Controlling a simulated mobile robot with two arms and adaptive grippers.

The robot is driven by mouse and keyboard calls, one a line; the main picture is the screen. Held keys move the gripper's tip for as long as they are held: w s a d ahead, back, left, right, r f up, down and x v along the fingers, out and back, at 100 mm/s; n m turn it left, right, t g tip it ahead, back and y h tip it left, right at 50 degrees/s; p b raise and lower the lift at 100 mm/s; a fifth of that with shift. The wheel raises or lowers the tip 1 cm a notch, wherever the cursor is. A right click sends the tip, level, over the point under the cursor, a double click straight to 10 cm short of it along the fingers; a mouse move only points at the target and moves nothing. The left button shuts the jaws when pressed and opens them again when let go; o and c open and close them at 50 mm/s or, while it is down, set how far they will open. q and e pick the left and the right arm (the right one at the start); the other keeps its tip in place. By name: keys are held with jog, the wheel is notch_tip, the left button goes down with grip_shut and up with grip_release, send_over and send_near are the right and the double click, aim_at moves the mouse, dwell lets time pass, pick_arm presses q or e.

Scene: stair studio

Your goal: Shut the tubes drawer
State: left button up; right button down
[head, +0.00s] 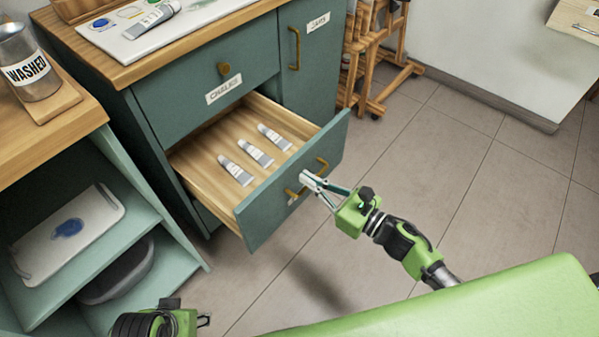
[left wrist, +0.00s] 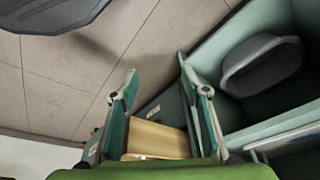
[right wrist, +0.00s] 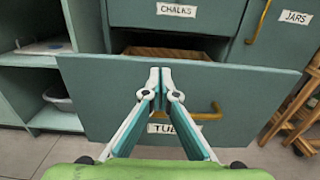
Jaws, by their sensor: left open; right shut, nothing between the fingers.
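The tubes drawer (head: 268,216) is pulled out from the teal cabinet, with several grey-white paint tubes (head: 256,152) lying inside. Its teal front (right wrist: 100,90) fills much of the right wrist view. It bears a brass handle (right wrist: 212,112) and a label partly hidden by my fingers, reading "TU". My right gripper (head: 306,180) is shut and empty, its tips at the drawer front by the handle; I cannot tell whether they touch. My left gripper shows at the bottom of the head view (head: 203,320). In the left wrist view it (left wrist: 160,85) is open and empty.
The closed chalks drawer (head: 230,78) is above, and the jars door (head: 305,50) is beside it. An open shelf unit (head: 150,205) with a tray (head: 95,215) and a grey basin (head: 120,275) stands at left. A wooden easel (head: 375,60) stands behind. The floor at right is clear.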

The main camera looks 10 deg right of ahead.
aim_at(290, 167)
pick_arm(q)
jog(key=shift+r, duration=0.1)
pick_arm(e)
jog(key=shift+x, duration=1.7)
